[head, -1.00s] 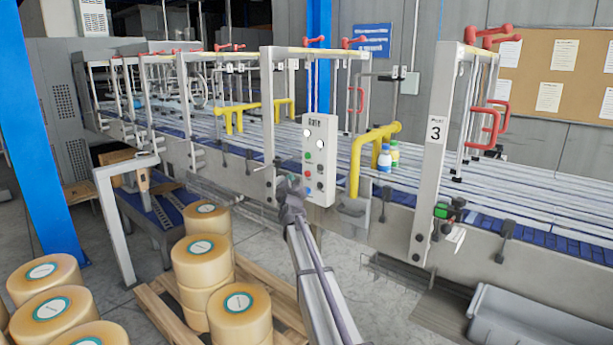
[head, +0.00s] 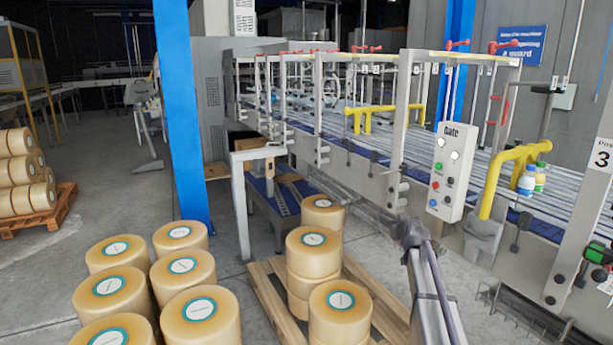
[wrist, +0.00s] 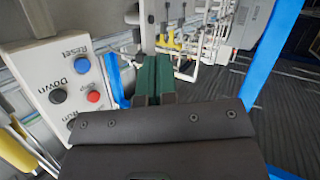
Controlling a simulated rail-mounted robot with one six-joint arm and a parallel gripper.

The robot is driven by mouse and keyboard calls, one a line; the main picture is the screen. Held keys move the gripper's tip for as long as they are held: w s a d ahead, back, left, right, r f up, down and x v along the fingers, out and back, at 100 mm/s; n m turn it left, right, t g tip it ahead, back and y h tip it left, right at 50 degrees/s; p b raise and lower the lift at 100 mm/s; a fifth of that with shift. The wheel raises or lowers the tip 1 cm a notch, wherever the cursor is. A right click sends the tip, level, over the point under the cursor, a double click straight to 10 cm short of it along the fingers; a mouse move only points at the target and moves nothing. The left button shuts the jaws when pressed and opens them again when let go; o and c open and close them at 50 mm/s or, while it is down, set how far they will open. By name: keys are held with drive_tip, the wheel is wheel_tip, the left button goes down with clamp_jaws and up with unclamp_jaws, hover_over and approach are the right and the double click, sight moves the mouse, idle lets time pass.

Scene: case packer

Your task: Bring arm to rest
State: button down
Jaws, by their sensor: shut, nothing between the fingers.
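My arm (head: 428,290) reaches up from the bottom of the head view toward the conveyor line, its far end just below and left of the grey Gate control box (head: 447,172). My gripper itself cannot be made out there. In the wrist view my gripper (wrist: 153,78) shows dark green fingers, shut together and empty. The control box (wrist: 58,95) stands to their left in that view, with blue, black and red buttons. The fingers appear apart from it, though the exact gap cannot be told.
Large tan rolls (head: 186,317) stand at the lower left, and more are stacked on a wooden pallet (head: 272,300) left of my arm. A blue post (head: 180,110) rises behind them. Two small bottles (head: 528,180) stand on the conveyor. Grey floor (head: 110,200) is open at left.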

drive_tip(key=s+a+f+g, duration=0.4)
drive_tip(key=s+a, duration=0.2)
drive_tip(key=s, duration=0.9)
drive_tip(key=s+a+f+g+y, duration=0.1)
drive_tip(key=s+a+f+g, duration=0.2)
drive_tip(key=s, duration=1.2)
drive_tip(key=s+a+f+g+y, duration=0.1)
drive_tip(key=s+a+f+g, duration=0.3)
drive_tip(key=s, duration=1.1)
drive_tip(key=a+g, duration=0.3)
drive_tip(key=a, duration=0.3)
drive_tip(key=shift+a+f+m, duration=0.3)
drive_tip(key=shift+a+f, duration=0.05)
drive_tip(key=shift+a, duration=0.05)
